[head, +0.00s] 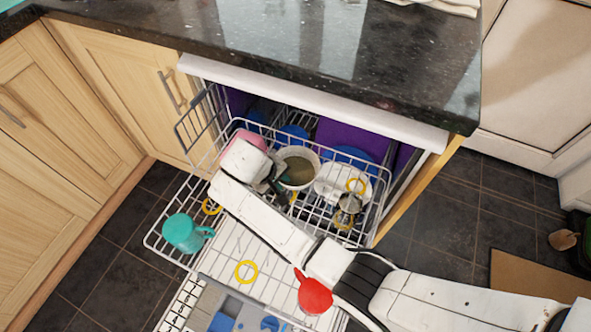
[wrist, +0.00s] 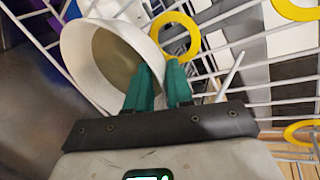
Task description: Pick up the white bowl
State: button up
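The white bowl (head: 299,160) sits in the dishwasher's upper rack, with a beige-brown inside. In the wrist view the bowl (wrist: 75,52) is at upper left, its opening tilted toward the camera. My gripper (head: 279,184) is at the bowl's near left side in the head view, partly hidden by my arm. In the wrist view its two green fingers (wrist: 160,68) reach the bowl's right rim. The left finger overlaps the bowl's opening and the right one is just outside. A narrow gap is between them; whether they press on the rim is unclear.
The wire rack (head: 160,245) also holds a teal mug (head: 182,233), a white dish (head: 331,185) and yellow rings (head: 246,271). A red cup (head: 314,293) lies near my arm. The granite worktop (head: 250,45) overhangs behind. Rack wires run close around the fingers.

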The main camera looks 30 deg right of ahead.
grip_shut()
jog(key=shift+r, duration=0.1)
